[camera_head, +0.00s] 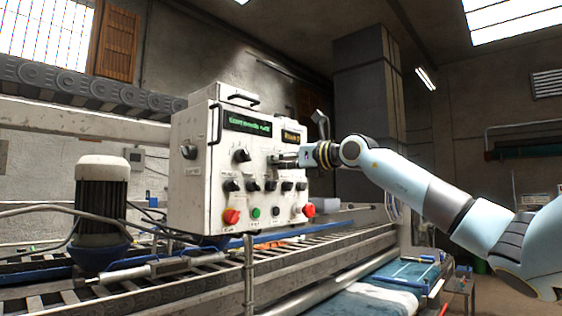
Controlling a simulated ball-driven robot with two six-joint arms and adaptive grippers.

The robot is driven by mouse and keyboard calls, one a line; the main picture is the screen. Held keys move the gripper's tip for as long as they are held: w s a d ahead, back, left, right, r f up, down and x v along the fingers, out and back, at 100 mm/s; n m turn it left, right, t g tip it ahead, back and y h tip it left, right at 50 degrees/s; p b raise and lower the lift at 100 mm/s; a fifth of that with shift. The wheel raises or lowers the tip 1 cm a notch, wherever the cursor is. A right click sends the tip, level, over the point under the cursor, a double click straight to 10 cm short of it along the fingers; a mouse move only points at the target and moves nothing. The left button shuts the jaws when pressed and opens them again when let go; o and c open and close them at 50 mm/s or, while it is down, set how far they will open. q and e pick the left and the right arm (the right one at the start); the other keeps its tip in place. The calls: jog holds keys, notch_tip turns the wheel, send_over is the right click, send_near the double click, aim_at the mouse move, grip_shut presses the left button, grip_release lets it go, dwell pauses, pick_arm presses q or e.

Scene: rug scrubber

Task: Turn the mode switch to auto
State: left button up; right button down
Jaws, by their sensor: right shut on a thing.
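The white control box (190,205) stands left of centre, with its front panel facing right. My right gripper (277,160) reaches in from the right and is shut on a switch in the upper part of this panel, taken as the mode switch. The gripper hides most of that switch, so its pointer direction and labels cannot be read. A black knob (241,155) sits to its left, apart from the gripper. A row of smaller black knobs (253,186) runs just below the gripper. My left gripper is not in view.
Red buttons (231,216) and a green button (256,212) line the panel's bottom. A green-lettered display (247,124) is above. A motor (101,200) stands left of the box. A roller conveyor (215,278) runs beneath.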

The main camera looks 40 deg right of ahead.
jog(key=shift+a+m+b, duration=0.1)
jog(key=shift+m+b, duration=4.55)
jog(key=shift+m, duration=3.25)
jog(key=shift+r, duration=0.1)
jog(key=c, duration=1)
grip_release()
